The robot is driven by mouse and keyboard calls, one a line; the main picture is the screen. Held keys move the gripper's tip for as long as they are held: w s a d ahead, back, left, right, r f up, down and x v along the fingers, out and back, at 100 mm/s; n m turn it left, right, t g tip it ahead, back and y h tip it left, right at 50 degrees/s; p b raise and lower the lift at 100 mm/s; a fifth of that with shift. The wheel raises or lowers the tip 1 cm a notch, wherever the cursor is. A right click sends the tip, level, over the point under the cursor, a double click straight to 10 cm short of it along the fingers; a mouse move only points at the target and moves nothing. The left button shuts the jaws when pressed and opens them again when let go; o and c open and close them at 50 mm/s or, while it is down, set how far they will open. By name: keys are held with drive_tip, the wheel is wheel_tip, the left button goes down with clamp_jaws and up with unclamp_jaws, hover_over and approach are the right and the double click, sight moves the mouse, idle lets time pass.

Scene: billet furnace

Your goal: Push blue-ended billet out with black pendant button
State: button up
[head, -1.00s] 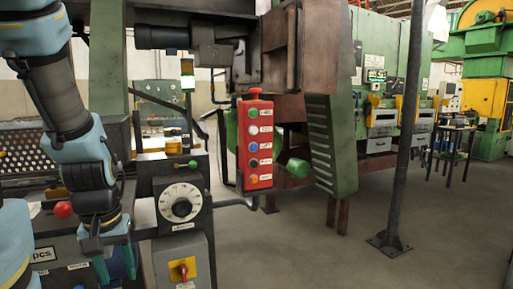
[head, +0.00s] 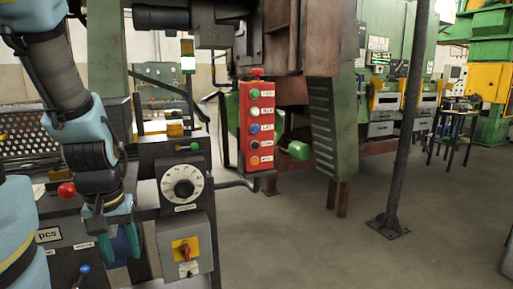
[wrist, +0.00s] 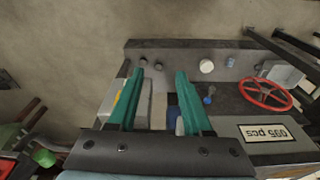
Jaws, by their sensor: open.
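The red pendant box (head: 257,110) hangs upright at the middle of the head view. It carries a column of small buttons: green, white, blue, black (head: 254,145) and orange, with a red knob on top. My gripper (head: 122,245) is at the lower left of the head view, left of and below the pendant and apart from it. In the wrist view my gripper (wrist: 160,75) has its two teal fingers spread with a gap between them, above the control console. I cannot make out a blue-ended billet in either view.
A dial box (head: 183,188) and a grey box with a red-yellow switch (head: 186,254) stand between my gripper and the pendant. A red handwheel (wrist: 265,94) is on the console. A dark post (head: 400,130) stands to the right, with open floor around it.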

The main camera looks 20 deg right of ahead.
clamp_jaws()
idle(1.5)
